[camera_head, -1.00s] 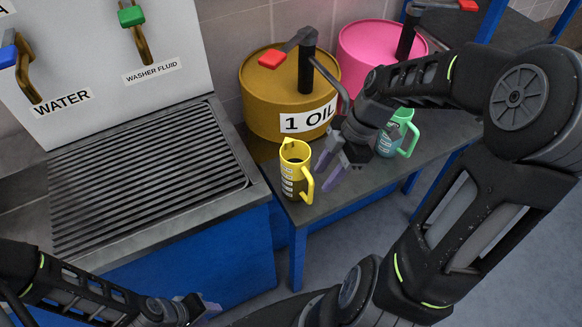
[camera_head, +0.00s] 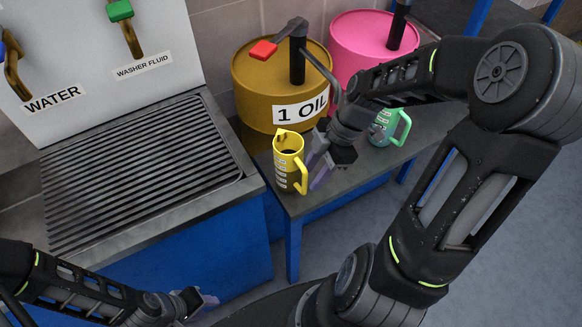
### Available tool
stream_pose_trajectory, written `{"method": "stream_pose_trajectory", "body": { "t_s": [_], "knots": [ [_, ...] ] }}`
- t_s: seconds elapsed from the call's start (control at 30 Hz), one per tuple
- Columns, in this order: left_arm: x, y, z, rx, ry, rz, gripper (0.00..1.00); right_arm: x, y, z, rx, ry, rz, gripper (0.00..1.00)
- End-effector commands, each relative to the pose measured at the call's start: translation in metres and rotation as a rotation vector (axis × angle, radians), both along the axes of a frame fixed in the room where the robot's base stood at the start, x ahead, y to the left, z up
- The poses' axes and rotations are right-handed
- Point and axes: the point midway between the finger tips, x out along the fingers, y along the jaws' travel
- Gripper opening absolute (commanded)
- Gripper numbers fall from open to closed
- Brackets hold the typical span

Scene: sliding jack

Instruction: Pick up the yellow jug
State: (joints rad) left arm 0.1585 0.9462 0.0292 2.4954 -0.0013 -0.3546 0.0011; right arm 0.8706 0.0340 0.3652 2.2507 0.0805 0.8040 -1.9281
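The yellow jug (camera_head: 286,172) stands upright at the left end of the grey bench, in front of the brown oil drum. Its handle (camera_head: 303,178) points to the right and toward me, and its inside looks dark. My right gripper (camera_head: 316,165) is just right of the jug, beside the handle. Its grey-purple fingers are apart, and the handle does not look clamped between them. Whether a finger touches the jug cannot be told. My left gripper (camera_head: 207,300) is low in the view, in front of the blue cabinet and away from the jug; its finger opening is unclear.
A green-handled jug (camera_head: 384,128) stands behind and right of my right gripper. The brown drum (camera_head: 262,95) with a red-tipped pump and a pink drum (camera_head: 352,42) stand at the back. A slatted sink counter (camera_head: 130,170) lies left of the bench (camera_head: 345,185).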

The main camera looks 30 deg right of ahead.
Motion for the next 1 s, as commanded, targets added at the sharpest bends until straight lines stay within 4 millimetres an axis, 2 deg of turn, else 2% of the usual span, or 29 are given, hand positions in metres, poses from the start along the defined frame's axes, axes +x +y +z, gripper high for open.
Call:
{"method": "stream_pose_trajectory", "body": {
  "t_s": [0.2, 0.33, 0.93, 1.0],
  "knots": [
    [0.0, 0.0, 0.002, 0.0, 0.0, 0.0, 0.36, 0.002, 0.013, -0.03, 0.004, 0.004, 0.002, 0.38],
    [0.0, 0.0, 0.002, 0.0, 0.0, 0.0, 0.36, 0.003, 0.017, -0.04, 0.003, 0.002, 0.001, 0.38],
    [0.0, 0.0, 0.002, 0.0, 0.0, 0.0, 0.36, 0.004, 0.017, -0.041, 0.0, 0.001, 0.0, 0.38],
    [0.0, 0.0, 0.002, 0.0, 0.0, 0.0, 0.36, 0.004, 0.017, -0.041, 0.0, 0.001, 0.0, 0.33]
  ]
}}
